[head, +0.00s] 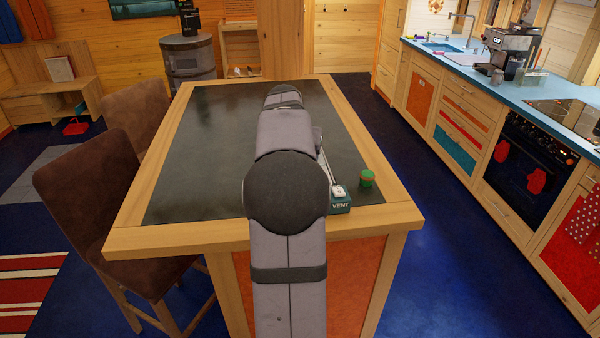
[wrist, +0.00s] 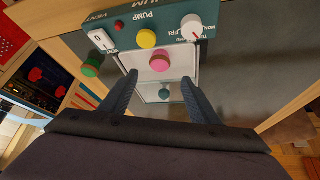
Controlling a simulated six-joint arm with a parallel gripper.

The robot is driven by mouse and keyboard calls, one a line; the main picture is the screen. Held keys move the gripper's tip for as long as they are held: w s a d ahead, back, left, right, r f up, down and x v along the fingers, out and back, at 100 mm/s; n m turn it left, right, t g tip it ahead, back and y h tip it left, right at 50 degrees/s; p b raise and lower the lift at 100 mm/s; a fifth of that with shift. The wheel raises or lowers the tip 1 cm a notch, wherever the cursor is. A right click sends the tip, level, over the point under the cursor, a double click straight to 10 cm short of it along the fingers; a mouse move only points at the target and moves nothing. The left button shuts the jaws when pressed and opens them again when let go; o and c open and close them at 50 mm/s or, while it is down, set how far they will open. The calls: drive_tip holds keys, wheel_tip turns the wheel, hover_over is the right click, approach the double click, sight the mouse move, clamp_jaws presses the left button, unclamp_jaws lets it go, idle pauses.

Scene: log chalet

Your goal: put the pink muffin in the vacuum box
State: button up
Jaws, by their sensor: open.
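The vacuum box has a teal control panel (wrist: 150,22) marked PUMP, with a red button, a yellow knob and a white dial, at the top of the wrist view. In the head view only its VENT corner (head: 341,208) shows beside my arm. The pink muffin (wrist: 160,62), with a yellowish side, shows below the panel, over the box's pale framed part (wrist: 184,62). I cannot tell whether it is inside or above it. My gripper (wrist: 160,79) is open, its fingertips apart to either side below the muffin. In the head view my arm hides gripper and muffin.
A green and red round item (head: 367,178) stands on the table right of the box; it also shows in the wrist view (wrist: 92,65). A small teal round thing (wrist: 165,94) shows between my fingers. The dark tabletop (head: 205,140) is clear on the left. Brown chairs (head: 90,205) stand left.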

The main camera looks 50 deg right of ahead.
drive_tip(key=shift+s+a+r, duration=0.15)
drive_tip(key=shift+a+r, duration=0.15)
drive_tip(key=shift+r, duration=0.3)
drive_tip(key=w+a+f+n+y, duration=0.25)
drive_tip(key=a+f, duration=0.25)
drive_tip(key=a, duration=0.8)
drive_tip(key=w+a+f+n+y, duration=0.1)
drive_tip(key=a+f+n, duration=0.35)
drive_tip(key=a, duration=0.85)
drive_tip(key=s+a+f+n+g+y, duration=0.1)
drive_tip(key=s+a+f+n, duration=0.2)
drive_tip(key=s+a, duration=0.4)
drive_tip(key=s+a+f+n+g+y, duration=0.1)
drive_tip(key=s+a+f+n, duration=0.2)
drive_tip(key=s+a+f, duration=0.3)
drive_tip(key=s+a, duration=0.2)
drive_tip(key=a, duration=0.3)
drive_tip(key=shift+a+f+g, duration=0.25)
drive_tip(key=shift+a+g, duration=0.05)
